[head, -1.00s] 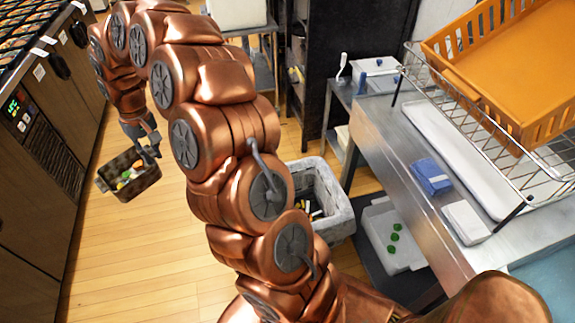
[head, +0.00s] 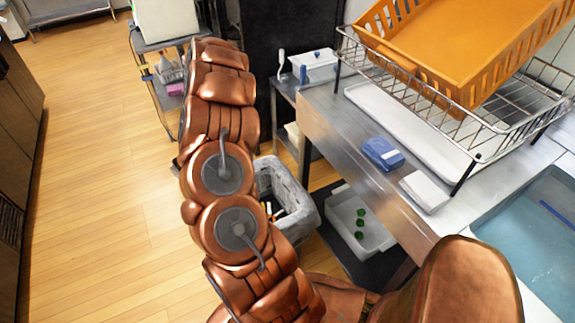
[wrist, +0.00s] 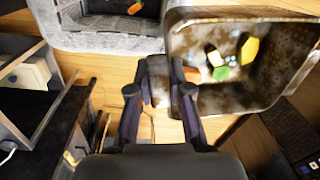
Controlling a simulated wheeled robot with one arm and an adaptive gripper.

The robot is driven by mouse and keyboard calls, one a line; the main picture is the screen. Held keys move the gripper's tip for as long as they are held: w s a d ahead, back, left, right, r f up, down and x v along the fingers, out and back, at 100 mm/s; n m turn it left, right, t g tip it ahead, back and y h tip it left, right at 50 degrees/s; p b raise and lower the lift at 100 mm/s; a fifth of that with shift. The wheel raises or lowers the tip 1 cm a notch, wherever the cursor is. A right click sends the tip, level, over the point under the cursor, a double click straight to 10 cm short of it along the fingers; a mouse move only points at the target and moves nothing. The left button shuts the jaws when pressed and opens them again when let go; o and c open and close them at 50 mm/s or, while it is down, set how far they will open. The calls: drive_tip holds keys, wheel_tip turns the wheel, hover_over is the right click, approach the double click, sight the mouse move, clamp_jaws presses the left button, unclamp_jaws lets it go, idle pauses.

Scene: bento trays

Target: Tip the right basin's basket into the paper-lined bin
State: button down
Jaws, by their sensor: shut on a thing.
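In the wrist view my gripper (wrist: 158,88) is shut on the near-left wall of a brown, speckled basket (wrist: 245,98). The basket holds green, yellow, white and orange scraps (wrist: 222,62). The paper-lined bin (wrist: 105,42) shows at the upper left of the wrist view, with an orange scrap inside; the basket's rim overlaps its right edge in the picture. In the head view the bin (head: 297,226) stands on the floor beside the steel counter, partly hidden by my arm. My gripper and the basket are hidden behind my arm there.
A white tub (head: 345,232) with green pieces sits below the steel counter (head: 340,130). A wire rack (head: 480,150) with an orange crate (head: 460,35) stands above. A water-filled basin (head: 535,235) is at the right. A cart (head: 165,95) stands behind my arm. The wooden floor at left is clear.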

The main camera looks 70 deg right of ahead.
drive_tip(key=s+d+f+m, duration=0.1)
drive_tip(key=s+d+f, duration=0.2)
drive_tip(key=s+d, duration=0.2)
drive_tip(key=s+d+f+m, duration=0.1)
drive_tip(key=s+d+f, duration=0.3)
drive_tip(key=s, duration=0.4)
drive_tip(key=s+d+f+b, duration=0.1)
drive_tip(key=s+d+f, duration=0.2)
drive_tip(key=s+d, duration=0.2)
drive_tip(key=shift+s+d+f+m, duration=0.35)
drive_tip(key=shift+s+d+m, duration=0.05)
drive_tip(key=shift+s, duration=0.75)
drive_tip(key=shift+r+h+p, duration=0.15)
drive_tip(key=shift+h+p, duration=0.15)
drive_tip(key=shift+p, duration=0.35)
drive_tip(key=p, duration=0.2)
drive_tip(key=r+p, duration=0.1)
drive_tip(key=p, duration=0.1)
drive_tip(key=shift+w+a+g+h, duration=0.2)
drive_tip(key=shift+g+h, duration=0.1)
drive_tip(key=shift+g, duration=0.1)
drive_tip(key=shift+s+r+p, duration=0.1)
drive_tip(key=shift+r+p, duration=0.05)
drive_tip(key=shift+p, duration=0.65)
